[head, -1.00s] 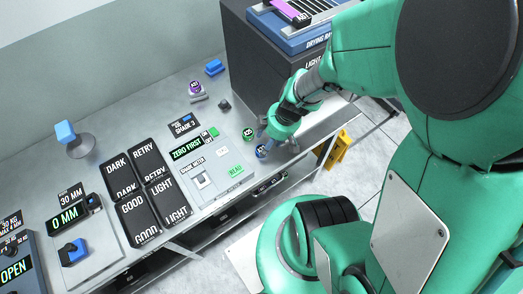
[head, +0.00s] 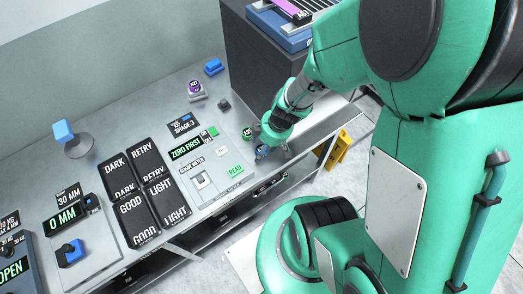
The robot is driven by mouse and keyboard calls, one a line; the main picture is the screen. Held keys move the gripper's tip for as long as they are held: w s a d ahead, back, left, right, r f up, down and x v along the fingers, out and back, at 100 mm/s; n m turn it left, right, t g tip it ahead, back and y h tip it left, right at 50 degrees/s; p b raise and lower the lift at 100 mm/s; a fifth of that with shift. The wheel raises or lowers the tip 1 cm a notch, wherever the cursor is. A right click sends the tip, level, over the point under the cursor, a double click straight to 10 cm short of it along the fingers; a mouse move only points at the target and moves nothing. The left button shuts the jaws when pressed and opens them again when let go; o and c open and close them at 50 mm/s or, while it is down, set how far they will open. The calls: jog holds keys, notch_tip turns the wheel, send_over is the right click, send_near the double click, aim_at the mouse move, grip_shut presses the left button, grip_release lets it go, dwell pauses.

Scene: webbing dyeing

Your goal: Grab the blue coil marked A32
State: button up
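A small blue coil (head: 261,152) lies near the front right edge of the grey bench. Its label is too small and covered to read. My gripper (head: 268,150) points down over it, with the fingers around or right beside the coil; I cannot tell if they touch it. A purple coil (head: 194,87) sits on a small stand farther back.
Left of the coil is the shade meter (head: 205,174) with its displays. Black sorting trays (head: 141,187) marked DARK, RETRY, GOOD and LIGHT stand farther left. A dark cabinet with a blue drying rack (head: 290,38) rises behind my arm. A yellow floor sign (head: 337,149) stands beyond the bench.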

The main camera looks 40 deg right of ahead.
aim_at(259, 148)
jog(key=c, duration=1.1)
jog(key=shift+r, duration=0.1)
jog(key=shift+r+p, duration=0.35)
jog(key=shift+r, duration=0.4)
notch_tip(259, 148, up, 2)
jog(key=shift+r+p, duration=0.2)
jog(key=shift+p, duration=0.35)
jog(key=s+a, duration=0.1)
jog(key=s, duration=0.4)
jog(key=s+a, duration=0.1)
jog(key=s, duration=0.4)
jog(key=s+a+r, duration=0.1)
jog(key=s, duration=0.4)
jog(key=shift+s+a, duration=0.3)
